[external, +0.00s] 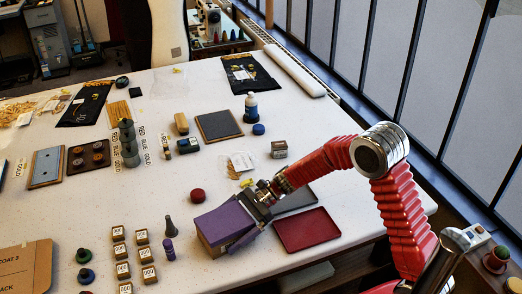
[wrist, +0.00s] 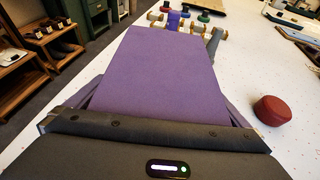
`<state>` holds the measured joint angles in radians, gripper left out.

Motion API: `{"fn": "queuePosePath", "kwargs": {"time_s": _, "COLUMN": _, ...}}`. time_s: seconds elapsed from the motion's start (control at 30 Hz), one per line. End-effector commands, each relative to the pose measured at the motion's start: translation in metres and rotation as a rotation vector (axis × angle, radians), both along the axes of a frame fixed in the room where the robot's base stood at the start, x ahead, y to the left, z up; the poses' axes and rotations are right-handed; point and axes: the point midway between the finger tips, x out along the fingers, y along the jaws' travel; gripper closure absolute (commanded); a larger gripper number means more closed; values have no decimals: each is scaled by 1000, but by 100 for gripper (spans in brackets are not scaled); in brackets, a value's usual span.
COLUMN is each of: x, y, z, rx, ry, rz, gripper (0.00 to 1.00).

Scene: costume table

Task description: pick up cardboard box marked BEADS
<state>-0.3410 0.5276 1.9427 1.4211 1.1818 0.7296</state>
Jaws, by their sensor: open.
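No label reading BEADS is legible in either view. A small brown box with a pale label (external: 279,150) stands at the table's middle right; its word is too small to read. My gripper (external: 232,224) is low over the near part of the table, away from that small box.
A dark red round thing (external: 197,195) sits behind the purple-topped thing; it also shows in the wrist view (wrist: 271,110). A red tray (external: 306,232) lies to its right. Several small labelled blocks (external: 122,252) and a dark grey cone (external: 170,227) stand to its left.

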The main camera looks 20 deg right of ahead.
Motion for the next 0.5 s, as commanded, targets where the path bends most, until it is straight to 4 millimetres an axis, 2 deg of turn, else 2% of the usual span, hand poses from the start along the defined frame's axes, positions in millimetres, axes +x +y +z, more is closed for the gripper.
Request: {"fn": "queuePosePath", "kwargs": {"time_s": 0.5, "x": 0, "y": 0, "z": 0, "rx": 0, "ry": -1, "rz": 0, "gripper": 1}}
